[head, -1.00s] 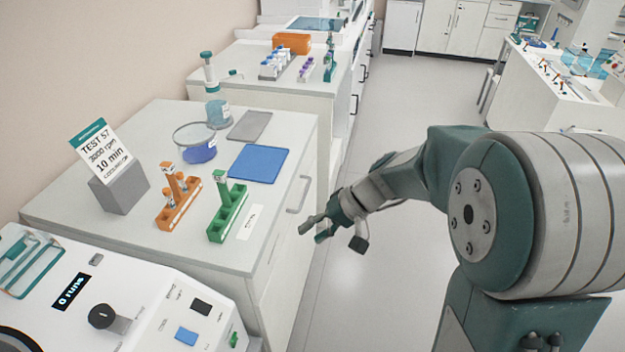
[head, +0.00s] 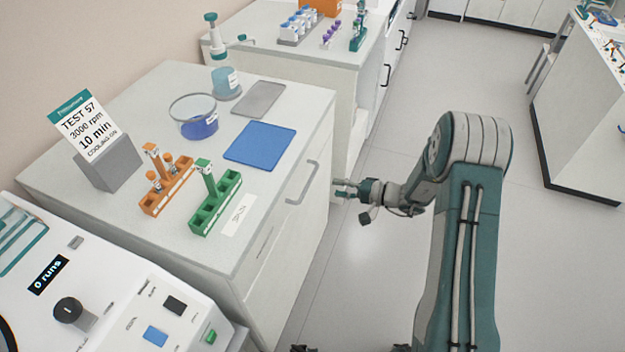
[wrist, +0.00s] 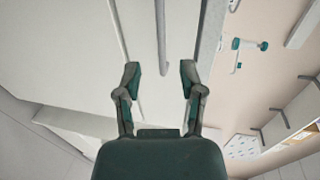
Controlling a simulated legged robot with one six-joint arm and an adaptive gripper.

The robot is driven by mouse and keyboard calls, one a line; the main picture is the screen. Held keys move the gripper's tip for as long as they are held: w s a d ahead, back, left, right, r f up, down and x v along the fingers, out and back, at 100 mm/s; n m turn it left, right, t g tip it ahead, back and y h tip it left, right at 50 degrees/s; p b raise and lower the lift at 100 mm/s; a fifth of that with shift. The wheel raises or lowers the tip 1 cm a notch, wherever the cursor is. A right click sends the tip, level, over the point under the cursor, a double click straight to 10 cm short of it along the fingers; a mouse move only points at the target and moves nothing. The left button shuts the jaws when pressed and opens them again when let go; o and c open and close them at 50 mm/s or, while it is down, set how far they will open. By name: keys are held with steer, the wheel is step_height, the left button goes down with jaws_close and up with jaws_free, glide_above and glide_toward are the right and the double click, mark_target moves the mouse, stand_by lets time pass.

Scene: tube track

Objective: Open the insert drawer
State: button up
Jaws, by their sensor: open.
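The insert drawer is most likely the white front (head: 285,245) of the near cabinet, with a grey bar handle (head: 303,184) near its top; its label is too small to read. The drawer front looks closed. My gripper (head: 340,188) is open and empty, just right of the handle in the head view. In the wrist view my gripper (wrist: 160,80) has its two fingers spread, and the handle bar (wrist: 161,40) stands between and beyond the fingertips. The fingers appear apart from the bar.
On the cabinet top stand an orange rack (head: 166,190), a green rack (head: 216,205), a blue mat (head: 260,143), a glass dish (head: 195,118) and a sign (head: 92,130). A white machine (head: 100,300) is at the near left. The floor (head: 390,265) to the right is clear.

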mark_target(308, 182)
steer(key=x, duration=1)
steer(key=shift+s, duration=0.1)
steer(key=shift+d, duration=0.15)
jaws_close()
